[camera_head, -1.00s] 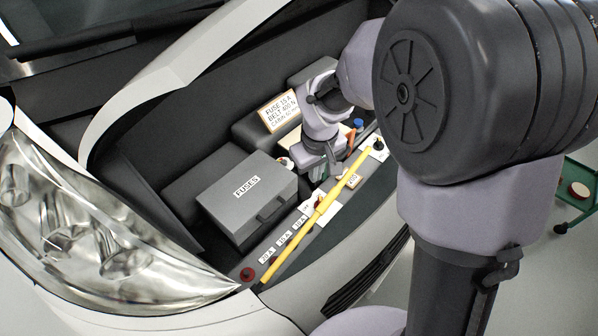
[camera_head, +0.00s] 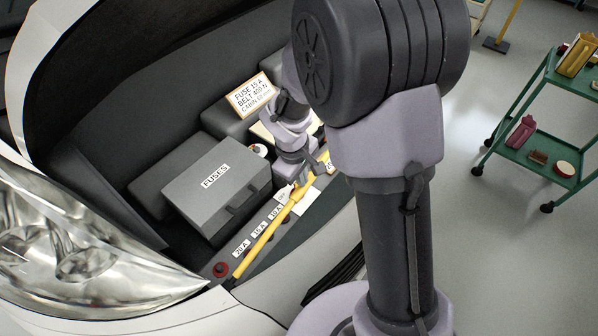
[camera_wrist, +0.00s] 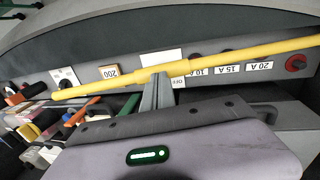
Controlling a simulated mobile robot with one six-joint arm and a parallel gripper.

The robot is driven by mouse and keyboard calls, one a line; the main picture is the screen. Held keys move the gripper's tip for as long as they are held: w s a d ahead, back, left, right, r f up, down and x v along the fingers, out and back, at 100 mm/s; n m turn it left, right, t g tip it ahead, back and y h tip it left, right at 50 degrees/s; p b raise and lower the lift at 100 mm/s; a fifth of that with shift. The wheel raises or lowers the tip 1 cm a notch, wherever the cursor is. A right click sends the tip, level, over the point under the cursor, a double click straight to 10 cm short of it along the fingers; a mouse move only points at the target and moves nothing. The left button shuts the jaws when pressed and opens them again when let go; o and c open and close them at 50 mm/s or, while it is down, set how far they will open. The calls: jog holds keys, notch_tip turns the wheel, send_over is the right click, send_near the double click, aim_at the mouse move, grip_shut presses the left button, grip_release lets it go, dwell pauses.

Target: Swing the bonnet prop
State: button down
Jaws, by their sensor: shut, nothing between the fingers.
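The yellow bonnet prop (camera_head: 264,238) lies slantwise along the front rail of the engine bay. It also runs across the wrist view (camera_wrist: 240,51), with a thicker collar near its middle. My gripper (camera_head: 310,174) is low over the rail at the upper part of the prop. In the wrist view my gripper (camera_wrist: 158,82) has its fingers together, with their tips right at the prop near the collar. The prop is not between them; I cannot tell whether they touch it. My arm hides the rail's far end in the head view.
A grey fuse box (camera_head: 215,187) stands left of the prop, and a lettered card (camera_head: 250,95) is behind it. A red knob (camera_head: 220,269) sits by the prop's lower end. A green trolley (camera_head: 530,150) stands right, with clear floor before it.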

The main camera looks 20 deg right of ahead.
aim_at(307, 186)
jog(key=shift+f, duration=0.25)
jog(key=f+b, duration=0.1)
jog(key=d+f+b, duration=0.1)
jog(key=f, duration=0.1)
jog(key=f+b, duration=0.1)
jog(key=shift+d+f, duration=0.25)
jog(key=shift+d, duration=0.05)
jog(key=shift+s, duration=0.4)
jog(key=r+p, duration=0.3)
jog(key=w+r+p, duration=0.1)
jog(key=r, duration=0.1)
jog(key=shift+a+r, duration=0.2)
jog(key=shift+r, duration=0.05)
notch_tip(307, 186, up, 9)
jog(key=s+p, duration=0.1)
jog(key=p, duration=0.2)
jog(key=s+a+r+m+t+y+b, duration=0.2)
jog(key=s+m+b, duration=0.4)
jog(key=s, duration=0.4)
jog(key=s+a+r+m+t+y+b, duration=0.1)
jog(key=s+a+m+t+b, duration=0.1)
jog(key=s+m+b, duration=0.4)
jog(key=s+a+b, duration=0.1)
jog(key=s, duration=0.2)
jog(key=shift+s+r+t+y, duration=0.3)
jog(key=shift+s+r+y, duration=0.05)
jog(key=shift+y, duration=0.05)
